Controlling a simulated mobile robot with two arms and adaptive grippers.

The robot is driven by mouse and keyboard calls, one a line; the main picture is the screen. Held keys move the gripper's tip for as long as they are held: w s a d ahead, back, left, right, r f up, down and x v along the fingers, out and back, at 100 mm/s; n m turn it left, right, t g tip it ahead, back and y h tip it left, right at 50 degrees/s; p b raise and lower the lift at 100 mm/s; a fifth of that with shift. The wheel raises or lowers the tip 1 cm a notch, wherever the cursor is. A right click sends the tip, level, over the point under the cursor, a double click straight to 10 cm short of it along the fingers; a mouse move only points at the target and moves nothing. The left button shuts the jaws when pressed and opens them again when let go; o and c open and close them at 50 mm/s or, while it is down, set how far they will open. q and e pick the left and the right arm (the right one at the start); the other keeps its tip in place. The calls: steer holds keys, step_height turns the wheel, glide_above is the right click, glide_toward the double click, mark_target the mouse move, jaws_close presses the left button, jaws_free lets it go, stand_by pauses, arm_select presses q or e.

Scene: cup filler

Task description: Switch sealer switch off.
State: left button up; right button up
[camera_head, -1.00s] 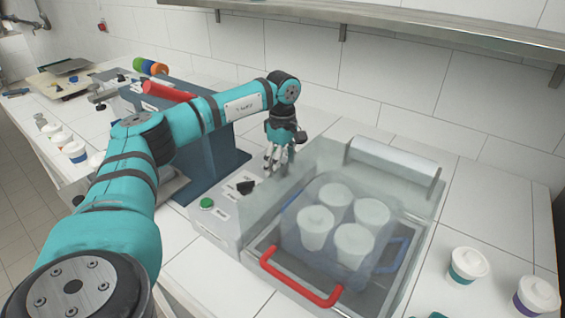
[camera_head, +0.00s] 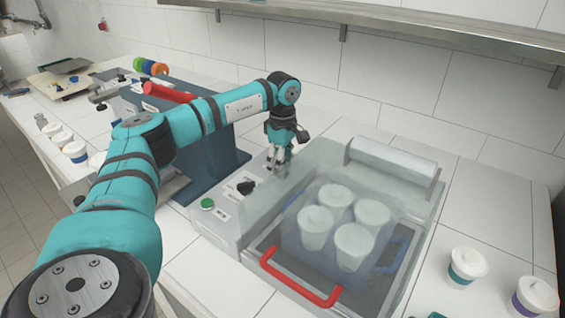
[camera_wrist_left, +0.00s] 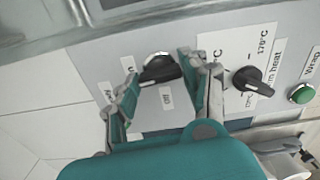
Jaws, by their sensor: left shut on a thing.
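The sealer switch (camera_wrist_left: 162,71) is a black rotary knob with a pale rim on the grey sealer panel, with a label reading "off" below it in the left wrist view. My left gripper (camera_wrist_left: 160,67) is shut on this knob, one finger on each side. In the head view my left gripper (camera_head: 277,166) points down at the panel's far end and hides the knob. The sealer (camera_head: 228,228) has a clear lid lowered over several white lidded cups (camera_head: 354,245).
A second black knob (camera_wrist_left: 250,79), for heat, and a green button (camera_wrist_left: 302,93) sit beside the switch. The red handle (camera_head: 300,279) is at the sealer's front. Two lidded cups (camera_head: 467,266) (camera_head: 536,296) stand on the counter at right. A shelf (camera_head: 400,20) hangs above.

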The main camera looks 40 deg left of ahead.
arm_select(q)
steer(key=n+p, duration=0.1)
steer(key=n, duration=0.3)
steer(key=shift+r+p, duration=0.1)
steer(key=shift+p, duration=0.2)
steer(key=n+p, duration=0.1)
steer(key=n, duration=0.3)
steer(key=shift+n, duration=0.4)
steer(key=n+p, duration=0.1)
steer(key=n, duration=0.3)
steer(key=shift+n+p, duration=0.65)
steer(key=shift+n, duration=1.35)
steer(key=shift+w, duration=0.1)
steer(key=o, duration=1.2)
steer(key=shift+c, duration=0.2)
step_height(320, 180, up, 12)
